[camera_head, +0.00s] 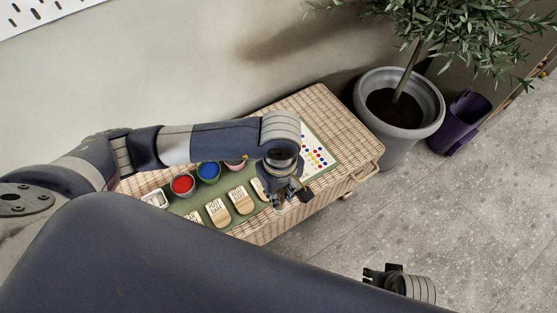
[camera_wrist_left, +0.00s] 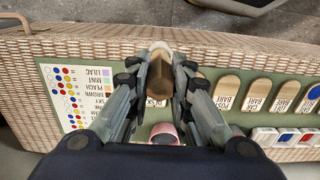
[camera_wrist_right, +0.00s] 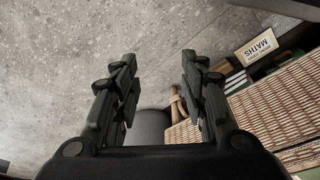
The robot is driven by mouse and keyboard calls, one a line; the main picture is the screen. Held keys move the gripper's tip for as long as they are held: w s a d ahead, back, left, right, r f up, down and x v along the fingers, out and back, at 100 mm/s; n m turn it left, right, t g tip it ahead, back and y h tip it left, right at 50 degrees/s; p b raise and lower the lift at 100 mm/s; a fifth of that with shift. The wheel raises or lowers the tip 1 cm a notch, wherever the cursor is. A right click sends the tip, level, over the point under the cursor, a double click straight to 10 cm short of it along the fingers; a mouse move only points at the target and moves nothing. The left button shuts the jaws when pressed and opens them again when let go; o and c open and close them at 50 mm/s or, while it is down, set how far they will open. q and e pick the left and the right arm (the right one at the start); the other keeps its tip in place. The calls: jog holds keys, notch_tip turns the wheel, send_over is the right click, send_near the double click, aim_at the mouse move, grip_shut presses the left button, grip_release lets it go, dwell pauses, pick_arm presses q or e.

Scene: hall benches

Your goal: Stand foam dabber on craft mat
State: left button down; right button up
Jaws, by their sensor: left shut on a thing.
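My left gripper (camera_head: 287,193) is over the right part of the green craft mat (camera_head: 207,193). In the left wrist view, the left gripper (camera_wrist_left: 161,68) is shut on the foam dabber (camera_wrist_left: 160,75), which has a pale wood-coloured end and a dark brown side. The arm and fingers mostly hide the dabber in the head view. I cannot tell whether its lower end touches the mat. My right gripper (camera_head: 386,276) is off to the lower right, away from the bench; in its wrist view (camera_wrist_right: 156,65) it is open and empty.
Several rounded wooden tags (camera_head: 241,200) line the mat's front. Behind stand red (camera_head: 182,184), blue (camera_head: 208,171) and pink (camera_head: 235,163) cups. A dotted colour card (camera_head: 316,152) lies on the right. A white tray (camera_head: 156,198) sits left; a potted tree (camera_head: 399,110) stands beyond the bench.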

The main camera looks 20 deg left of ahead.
pick_arm(q)
jog(key=w+f, duration=0.1)
jog(key=w, duration=0.2)
jog(key=w+a+f, duration=0.1)
jog(key=w+f, duration=0.1)
jog(key=w, duration=0.1)
jog(key=w+a+f+b, duration=0.1)
jog(key=w, duration=0.1)
jog(key=shift+w+a+f, duration=0.15)
jog(key=shift+w+f, duration=0.1)
jog(key=shift+w, duration=0.15)
pick_arm(e)
notch_tip(320, 180, up, 4)
jog(key=shift+w+d+r, duration=0.1)
jog(key=shift+w, duration=0.05)
pick_arm(q)
jog(key=c, duration=1.4)
grip_release()
jog(key=shift+c, duration=0.2)
pick_arm(e)
jog(key=shift+r, duration=0.4)
jog(key=shift+w, duration=0.1)
